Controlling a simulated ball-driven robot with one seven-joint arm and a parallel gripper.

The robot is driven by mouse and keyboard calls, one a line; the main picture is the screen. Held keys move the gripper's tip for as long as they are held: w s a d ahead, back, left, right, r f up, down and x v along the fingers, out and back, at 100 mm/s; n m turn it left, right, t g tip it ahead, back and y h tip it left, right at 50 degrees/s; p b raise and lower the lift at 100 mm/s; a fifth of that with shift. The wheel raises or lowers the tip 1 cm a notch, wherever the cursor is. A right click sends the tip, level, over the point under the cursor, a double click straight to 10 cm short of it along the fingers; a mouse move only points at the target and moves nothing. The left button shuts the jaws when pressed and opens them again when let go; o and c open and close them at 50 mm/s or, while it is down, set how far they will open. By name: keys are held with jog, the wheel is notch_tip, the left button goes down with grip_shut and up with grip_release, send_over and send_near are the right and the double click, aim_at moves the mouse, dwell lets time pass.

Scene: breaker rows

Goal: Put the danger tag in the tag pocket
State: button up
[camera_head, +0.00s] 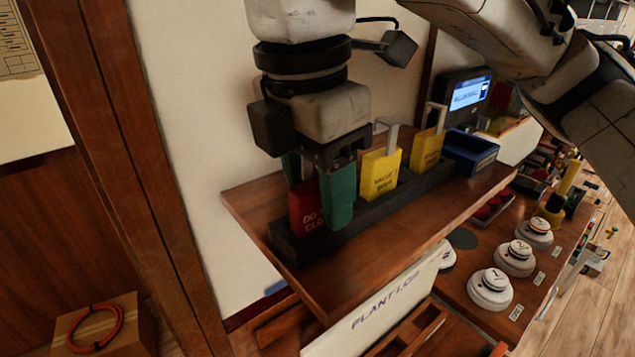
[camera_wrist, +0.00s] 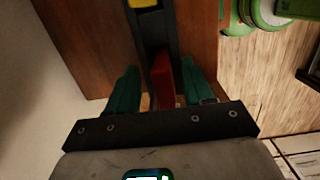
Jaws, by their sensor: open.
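A red tag (camera_head: 306,210) with white lettering, partly readable as "DO… CLO…", stands upright in a long dark slotted rack (camera_head: 291,244) on a wooden shelf. I take it as the danger tag. My gripper (camera_head: 315,200) is open over this tag, its green fingers on either side. In the wrist view the red tag (camera_wrist: 164,80) lies between the spread fingers of my gripper (camera_wrist: 160,85), nearer the right one; whether it touches is unclear. The near finger hides part of the tag in the head view. I cannot identify the tag pocket with certainty.
Two yellow tags, one nearer (camera_head: 379,175) and one farther (camera_head: 427,150), stand farther along the rack. A blue open bin (camera_head: 470,153) is beyond its end. White round knobs (camera_head: 490,289) sit on a lower surface at right. The shelf front (camera_head: 380,255) is bare.

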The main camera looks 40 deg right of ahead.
aim_at(307, 184)
notch_tip(307, 184, up, 12)
jog(key=a, duration=0.1)
jog(key=shift+a+r, duration=0.2)
dwell(0.3)
